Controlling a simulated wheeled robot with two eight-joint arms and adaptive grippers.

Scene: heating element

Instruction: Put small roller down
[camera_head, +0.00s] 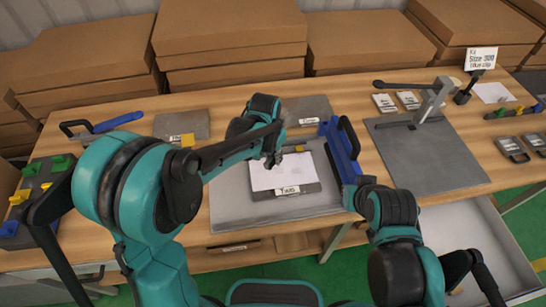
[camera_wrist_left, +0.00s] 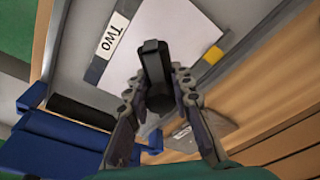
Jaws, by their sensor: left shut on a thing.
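My left gripper (camera_head: 270,158) is over the far left part of a white sheet on a grey board labelled TWO (camera_head: 288,191). In the left wrist view its two fingers (camera_wrist_left: 160,92) are shut on a dark, bar-shaped thing, the small roller (camera_wrist_left: 154,62), whose end points towards the sheet. Whether it touches the sheet I cannot tell. In the head view the gripper hides most of it.
A blue tool with a black handle (camera_head: 343,150) stands at the right of the grey tray (camera_head: 235,208). Another blue-handled tool (camera_head: 108,123) lies at the left. A grey plate with a lever (camera_head: 425,160) is on the right. Stacked cardboard boxes (camera_head: 230,45) line the back.

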